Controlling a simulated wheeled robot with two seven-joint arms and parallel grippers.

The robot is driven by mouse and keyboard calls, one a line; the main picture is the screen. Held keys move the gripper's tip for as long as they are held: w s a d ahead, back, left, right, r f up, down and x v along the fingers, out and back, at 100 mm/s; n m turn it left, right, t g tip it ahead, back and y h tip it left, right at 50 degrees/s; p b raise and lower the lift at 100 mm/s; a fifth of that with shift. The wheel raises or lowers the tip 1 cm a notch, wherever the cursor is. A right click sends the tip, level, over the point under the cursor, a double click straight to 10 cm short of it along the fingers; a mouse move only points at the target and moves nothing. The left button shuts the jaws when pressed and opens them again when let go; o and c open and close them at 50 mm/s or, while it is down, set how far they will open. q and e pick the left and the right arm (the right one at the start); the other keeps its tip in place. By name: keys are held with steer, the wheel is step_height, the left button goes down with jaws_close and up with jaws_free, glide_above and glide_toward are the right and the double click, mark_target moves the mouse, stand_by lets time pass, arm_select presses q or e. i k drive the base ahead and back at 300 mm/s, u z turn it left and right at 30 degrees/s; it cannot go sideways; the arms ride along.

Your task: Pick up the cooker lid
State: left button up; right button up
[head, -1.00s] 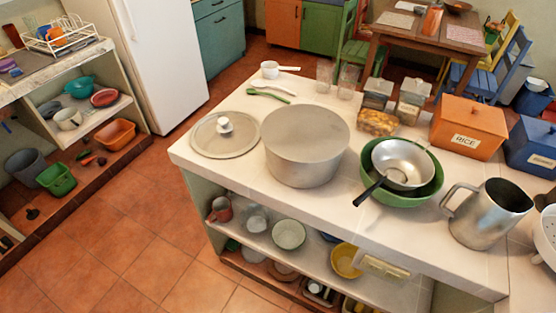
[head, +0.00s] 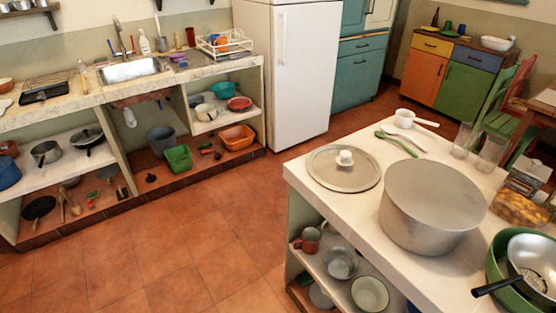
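The cooker lid (head: 344,169) is a flat round grey metal lid with a white knob on top. It lies on the left end of the white counter (head: 307,182), close to its edge. A large grey metal cooker pot (head: 432,207) stands just right of it, with a smooth, closed-looking top. Neither of my grippers shows in the head view.
White cups and spoons (head: 408,119) and a green spoon (head: 395,143) lie behind the lid. A green bowl (head: 497,262) with a metal pan sits at the right. Open red-tiled floor (head: 190,240) lies left of the counter. A sink counter (head: 200,75) and white fridge (head: 285,75) stand beyond.

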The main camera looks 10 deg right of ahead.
mark_target(345, 168)
steer(key=u, duration=0.75)
steer(key=i, duration=1.95)
steer(key=z, duration=3.75)
